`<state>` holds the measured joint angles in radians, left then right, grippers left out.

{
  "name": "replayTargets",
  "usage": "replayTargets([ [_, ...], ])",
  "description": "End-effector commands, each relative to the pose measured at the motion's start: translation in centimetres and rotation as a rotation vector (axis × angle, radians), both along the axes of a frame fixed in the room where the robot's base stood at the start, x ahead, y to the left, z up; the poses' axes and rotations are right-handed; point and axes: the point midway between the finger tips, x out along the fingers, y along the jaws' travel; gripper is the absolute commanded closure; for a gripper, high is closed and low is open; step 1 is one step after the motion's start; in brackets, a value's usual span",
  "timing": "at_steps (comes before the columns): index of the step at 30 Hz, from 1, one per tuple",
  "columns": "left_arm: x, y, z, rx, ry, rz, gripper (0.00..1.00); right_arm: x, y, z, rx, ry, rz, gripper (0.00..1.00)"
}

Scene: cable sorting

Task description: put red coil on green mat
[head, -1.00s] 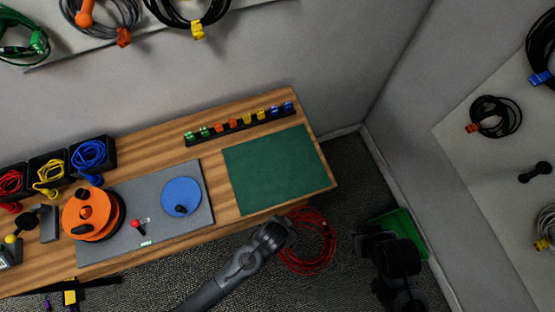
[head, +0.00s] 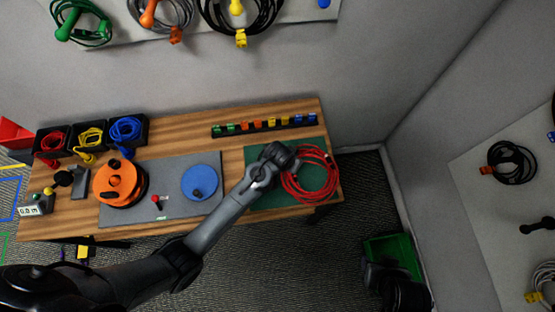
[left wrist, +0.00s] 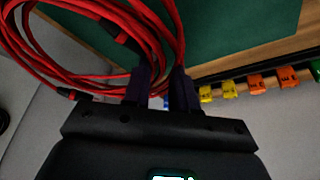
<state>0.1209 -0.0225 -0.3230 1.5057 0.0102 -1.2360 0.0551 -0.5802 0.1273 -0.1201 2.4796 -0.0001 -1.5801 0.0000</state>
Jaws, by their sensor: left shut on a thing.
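The red coil (head: 312,180) hangs from my left gripper (head: 293,160), over the right part of the green mat (head: 262,199) and the table's right end. Whether the coil touches the mat, I cannot tell. In the left wrist view the gripper (left wrist: 162,80) is shut on red strands at one side of the coil (left wrist: 70,78). The mat (left wrist: 235,25) fills the upper part there. My right arm's dark end (head: 398,286) is at the lower right, off the table; its fingers are not clear.
A rack of coloured connectors (head: 265,124) runs along the table's back edge behind the mat. A grey pad (head: 172,172) with a blue disc (head: 199,183) and an orange reel (head: 119,182) lies left of the mat. A green bin (head: 388,248) stands on the floor at right.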

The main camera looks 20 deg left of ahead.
Motion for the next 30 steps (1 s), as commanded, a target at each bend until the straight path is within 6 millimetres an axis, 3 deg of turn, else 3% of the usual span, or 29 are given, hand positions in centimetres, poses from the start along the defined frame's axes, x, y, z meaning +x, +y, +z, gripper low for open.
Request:
replayTargets([
  [6,1.0,4.4,-2.7,0.0,0.0,0.002,1.0,0.0,0.0,0.0,0.0,0.0,-0.001,0.57],
  [12,1.7,6.9,-4.2,-0.001,-0.003,0.0,1.0,0.0,0.1,0.0,0.004,0.0,-0.003,0.57],
  [19,1.9,7.7,-5.1,-0.001,-0.002,-0.001,1.0,0.0,0.2,-0.1,0.01,-0.001,-0.006,0.57],
  [30,1.9,7.7,-8.7,0.001,-0.002,-0.003,1.0,0.0,0.2,-0.6,0.011,0.0,-0.007,0.57],
])
